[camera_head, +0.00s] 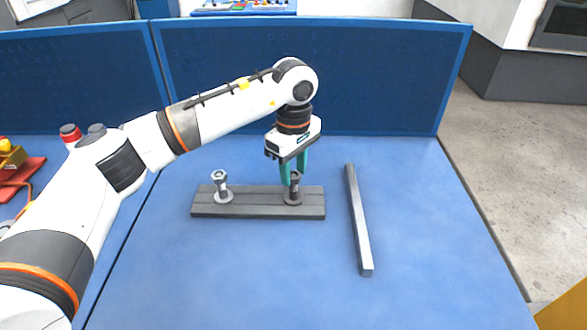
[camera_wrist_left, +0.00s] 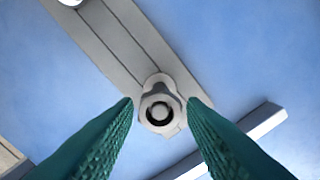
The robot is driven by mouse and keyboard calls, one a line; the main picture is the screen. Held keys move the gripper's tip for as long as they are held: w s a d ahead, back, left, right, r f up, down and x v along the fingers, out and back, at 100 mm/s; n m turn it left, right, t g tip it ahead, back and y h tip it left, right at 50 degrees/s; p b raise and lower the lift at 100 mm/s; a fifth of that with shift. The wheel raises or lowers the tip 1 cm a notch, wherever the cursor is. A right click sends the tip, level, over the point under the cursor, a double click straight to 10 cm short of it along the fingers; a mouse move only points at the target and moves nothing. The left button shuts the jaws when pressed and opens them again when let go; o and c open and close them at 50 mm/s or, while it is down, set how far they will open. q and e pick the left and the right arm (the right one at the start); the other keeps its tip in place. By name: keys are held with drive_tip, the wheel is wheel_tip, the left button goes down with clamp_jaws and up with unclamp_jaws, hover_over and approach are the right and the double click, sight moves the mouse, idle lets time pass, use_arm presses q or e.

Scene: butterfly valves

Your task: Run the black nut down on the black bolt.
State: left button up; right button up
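The dark bolt (camera_head: 294,188) stands upright at the right end of a grey base plate (camera_head: 257,211). A dark nut (camera_head: 295,175) sits near its top, with a wider flange at its foot. In the left wrist view the nut (camera_wrist_left: 160,88) shows around the round bolt end, seen from above. My left gripper (camera_head: 293,176) comes down from above with its green fingers at the dark nut. In the left wrist view its fingertips (camera_wrist_left: 160,100) stand on either side of the nut, apart, with a small gap at the left. My right gripper is not in view.
A lighter grey bolt with a nut (camera_head: 220,184) stands at the plate's left end. A long grey bar (camera_head: 358,220) lies on the blue table right of the plate. A blue panel (camera_head: 330,75) closes off the back. The table's front is clear.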

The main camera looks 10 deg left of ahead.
use_arm(q)
drive_tip(key=n, duration=0.4)
drive_tip(key=shift+n, duration=0.3)
drive_tip(key=n, duration=0.5)
